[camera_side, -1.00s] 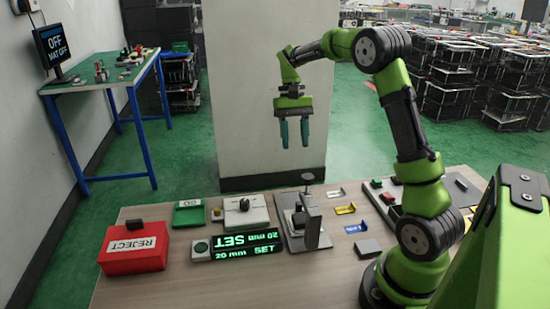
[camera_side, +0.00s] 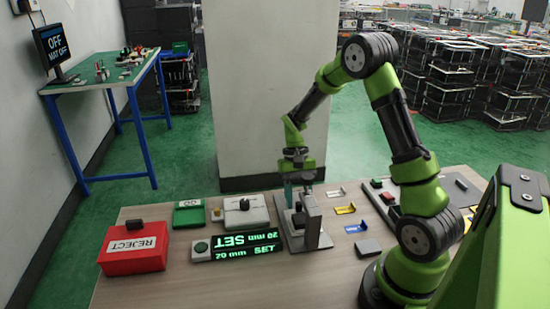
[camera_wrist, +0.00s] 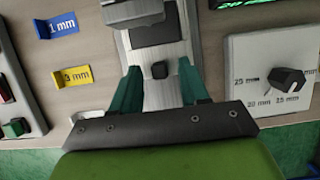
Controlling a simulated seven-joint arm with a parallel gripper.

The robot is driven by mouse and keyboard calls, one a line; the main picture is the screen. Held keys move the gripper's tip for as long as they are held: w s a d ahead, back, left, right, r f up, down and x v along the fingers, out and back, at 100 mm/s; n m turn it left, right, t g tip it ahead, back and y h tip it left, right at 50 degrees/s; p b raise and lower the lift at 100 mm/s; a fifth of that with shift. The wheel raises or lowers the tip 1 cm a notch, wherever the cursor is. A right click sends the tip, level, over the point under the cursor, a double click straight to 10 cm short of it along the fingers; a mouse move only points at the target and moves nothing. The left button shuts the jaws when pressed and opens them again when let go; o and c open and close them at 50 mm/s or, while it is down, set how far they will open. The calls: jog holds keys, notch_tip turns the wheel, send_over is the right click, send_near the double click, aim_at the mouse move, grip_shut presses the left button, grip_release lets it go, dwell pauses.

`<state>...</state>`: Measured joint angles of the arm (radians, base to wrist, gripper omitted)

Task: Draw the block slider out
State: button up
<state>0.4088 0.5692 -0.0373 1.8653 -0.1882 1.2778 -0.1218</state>
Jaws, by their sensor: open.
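The slider fixture (camera_side: 315,240) is a grey metal base with an upright bracket on the table, below my gripper (camera_side: 297,204). In the side view, the fingertips are partly hidden among the fixture's parts.
A green-lit "20 mm SET" display (camera_side: 247,245) and a pale dial fixture (camera_side: 246,212) stand left of the slider fixture. A red REJECT box (camera_side: 133,252) is further left. Blue (camera_wrist: 57,25) and yellow (camera_wrist: 76,76) gauge pieces and a button panel (camera_wrist: 24,112) lie on the other side.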

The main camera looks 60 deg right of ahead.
jog(key=shift+s+a+f, duration=0.1)
jog(key=shift+a+f, duration=0.05)
jog(key=shift+f, duration=0.2)
jog(key=shift+c, duration=0.4)
grip_shut()
